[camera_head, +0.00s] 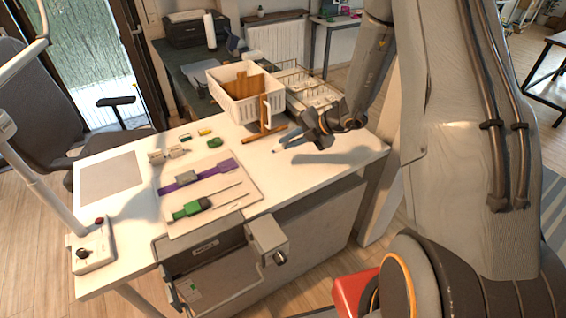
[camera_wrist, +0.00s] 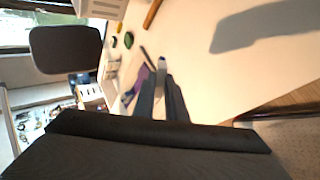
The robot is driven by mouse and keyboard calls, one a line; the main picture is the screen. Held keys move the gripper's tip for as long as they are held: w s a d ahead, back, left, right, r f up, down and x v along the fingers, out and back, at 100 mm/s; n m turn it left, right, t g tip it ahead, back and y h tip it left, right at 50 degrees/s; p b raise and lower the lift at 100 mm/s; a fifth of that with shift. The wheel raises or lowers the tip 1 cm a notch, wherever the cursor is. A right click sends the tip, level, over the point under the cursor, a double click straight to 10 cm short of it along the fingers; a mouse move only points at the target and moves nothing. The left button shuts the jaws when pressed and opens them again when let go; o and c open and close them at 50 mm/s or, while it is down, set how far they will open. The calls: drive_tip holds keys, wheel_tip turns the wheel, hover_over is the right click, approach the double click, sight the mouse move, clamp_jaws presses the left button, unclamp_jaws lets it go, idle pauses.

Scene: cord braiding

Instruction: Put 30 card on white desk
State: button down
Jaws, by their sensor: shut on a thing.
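The white desk (camera_head: 325,165) fills the middle of the head view, and its pale top also shows in the wrist view (camera_wrist: 235,75). My gripper (camera_head: 284,146) is above the right part of the desk, pointing left. In the wrist view my gripper (camera_wrist: 161,80) is shut on a small pale piece (camera_wrist: 161,66) with a bluish end. Most of this piece is hidden between the fingers. I cannot read a number on it or tell whether it is the 30 card. I cannot tell whether it touches the desk.
A board (camera_head: 240,175) with purple and green tools lies on the desk. A white basket (camera_head: 245,106) and a wire rack (camera_head: 312,90) stand at the back. A brown wooden stand (camera_head: 264,127) is close behind my gripper. An open drawer (camera_head: 210,262) is below the front edge.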

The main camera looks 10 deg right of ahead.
drive_tip(key=shift+m+t+h, duration=0.3)
drive_tip(key=shift+m+t, duration=0.3)
drive_tip(key=shift+m, duration=0.1)
drive_tip(key=f+b, duration=0.2)
drive_tip(key=f, duration=0.1)
drive_tip(key=w+f+b, duration=0.1)
drive_tip(key=f+b, duration=0.1)
drive_tip(key=f, duration=0.1)
drive_tip(key=d+f+b, duration=0.1)
drive_tip(key=f+b, duration=0.2)
drive_tip(key=shift+w+f, duration=0.1)
drive_tip(key=shift+w, duration=0.3)
drive_tip(key=c, duration=1.9)
unclamp_jaws()
drive_tip(key=shift+c, duration=0.2)
drive_tip(key=p+v, duration=0.5)
drive_tip(key=v, duration=0.3)
